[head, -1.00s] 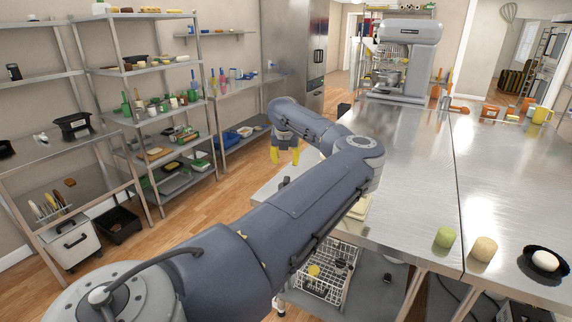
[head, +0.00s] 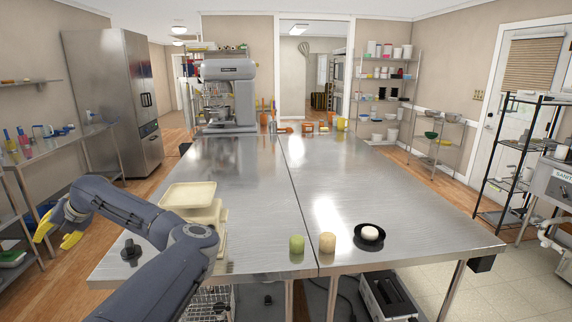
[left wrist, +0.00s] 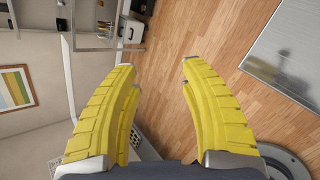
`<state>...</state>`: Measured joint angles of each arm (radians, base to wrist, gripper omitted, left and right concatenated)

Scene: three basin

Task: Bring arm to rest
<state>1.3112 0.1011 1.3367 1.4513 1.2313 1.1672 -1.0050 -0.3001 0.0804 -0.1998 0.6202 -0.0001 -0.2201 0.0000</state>
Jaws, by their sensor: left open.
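My left arm comes in from the lower left in the head view, bent over the table's left edge. My left gripper (head: 57,236) has yellow fingers and is out beyond the left side of the table, above the floor. In the left wrist view the left gripper (left wrist: 160,90) has its two fingers wide apart with nothing between them, only wooden floor behind. My right gripper is not in view.
The steel table (head: 250,190) bears a cream scale (head: 190,195), a black knob-like item (head: 131,250), a green cylinder (head: 297,244), a tan cylinder (head: 327,243) and a black bowl (head: 369,244) with a white round thing. A mixer (head: 228,95) stands at the back. The table's middle is clear.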

